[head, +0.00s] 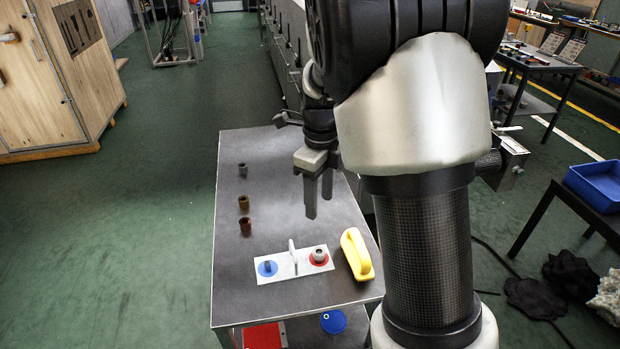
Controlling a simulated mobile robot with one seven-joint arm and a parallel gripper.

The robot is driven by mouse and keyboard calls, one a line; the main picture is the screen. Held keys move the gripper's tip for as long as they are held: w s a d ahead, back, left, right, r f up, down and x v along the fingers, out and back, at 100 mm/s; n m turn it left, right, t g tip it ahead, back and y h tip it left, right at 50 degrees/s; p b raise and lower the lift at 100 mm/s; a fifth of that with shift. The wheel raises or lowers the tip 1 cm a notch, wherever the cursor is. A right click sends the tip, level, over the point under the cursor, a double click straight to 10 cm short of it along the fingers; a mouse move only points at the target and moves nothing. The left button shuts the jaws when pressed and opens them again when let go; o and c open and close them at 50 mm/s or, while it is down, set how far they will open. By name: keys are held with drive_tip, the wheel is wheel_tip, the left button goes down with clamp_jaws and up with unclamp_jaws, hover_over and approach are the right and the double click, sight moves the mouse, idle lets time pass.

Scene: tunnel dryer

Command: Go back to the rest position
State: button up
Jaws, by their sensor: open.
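My gripper (318,196) hangs fingers down above the dark table (280,150), right of its middle. Its two fingers are apart with nothing between them. Most of my arm stands in front of the table's right side and hides part of it.
On the table, a white board (278,262) has a blue disc (267,268), a red disc (312,263) with a grey piece, and an upright handle. A yellow handled object (356,254) lies beside it. Three small cups (244,203) line the left edge. A blue bin (597,185) stands far right.

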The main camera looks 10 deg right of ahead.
drive_tip(key=s+r+n+t, duration=0.3)
drive_tip(key=s+r+n, duration=0.4)
drive_tip(key=s+n, duration=0.45)
drive_tip(key=s+r+n+t, duration=0.2)
drive_tip(key=s+r+n, duration=0.6)
drive_tip(key=n, duration=0.6)
wheel_tip(320, 180, up, 12)
drive_tip(key=s+p, duration=0.1)
drive_tip(key=p, duration=1.2)
drive_tip(key=shift+s+r+n+t+p, duration=0.15)
drive_tip(key=shift+s+n+t+p, duration=0.2)
drive_tip(key=shift+n, duration=0.1)
drive_tip(key=shift+d, duration=0.1)
